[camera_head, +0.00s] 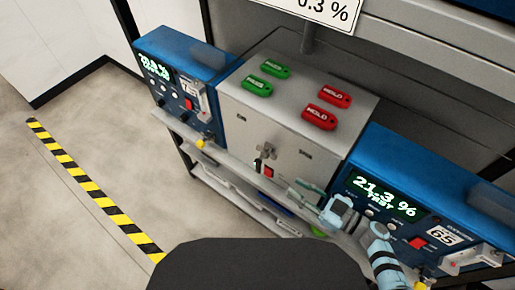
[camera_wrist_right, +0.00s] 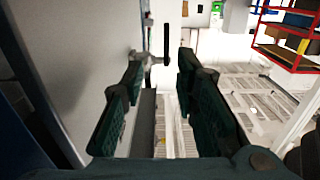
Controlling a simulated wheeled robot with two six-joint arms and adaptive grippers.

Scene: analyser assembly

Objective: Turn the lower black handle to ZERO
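A metal valve fitting (camera_head: 266,152) is on the front of the grey box. Below it is a small dark part (camera_head: 257,166) with red and green beside it; I cannot tell whether this is the lower black handle. In the right wrist view a black bar-shaped handle (camera_wrist_right: 167,45) stands out from a metal fitting (camera_wrist_right: 143,56), beyond my fingertips. My right gripper (camera_head: 300,194) is in front of the grey box's lower right. Its fingers are apart and empty in the wrist view (camera_wrist_right: 161,65). My left gripper is out of view.
The grey box (camera_head: 240,95) carries green PASS tags (camera_head: 258,86) and red HOLD tags (camera_head: 319,117). A blue unit (camera_head: 455,180) on the right reads 21.3 % TEST; another blue unit (camera_head: 180,50) stands left. A pale rail (camera_head: 240,166) runs along their front.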

